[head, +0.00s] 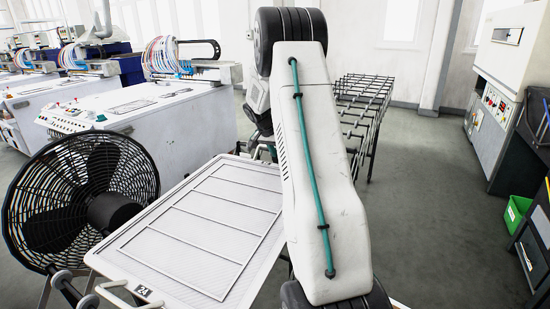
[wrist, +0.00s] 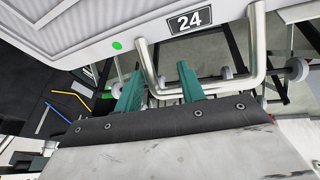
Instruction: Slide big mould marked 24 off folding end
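The big mould marked 24 (head: 188,225) is a flat pale panel with rectangular outlines, in front of me in the head view. Its black 24 label (head: 143,291) is on the near edge. In the wrist view the mould (wrist: 110,22) fills the top, with the label (wrist: 189,20), a green dot and a bent metal handle (wrist: 258,45) below its edge. My gripper (wrist: 160,86) has two teal fingers standing apart, with the handle's left bend showing between them. I cannot tell whether they touch it. My arm hides the gripper and the mould's right side in the head view.
A large black fan (head: 80,200) stands close at the mould's left. White machines (head: 170,120) with colored tubes stand behind it. A wire rack (head: 362,105) stands behind my arm. A green bin (head: 517,213) and control cabinet are at right. Grey floor (head: 430,200) is free there.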

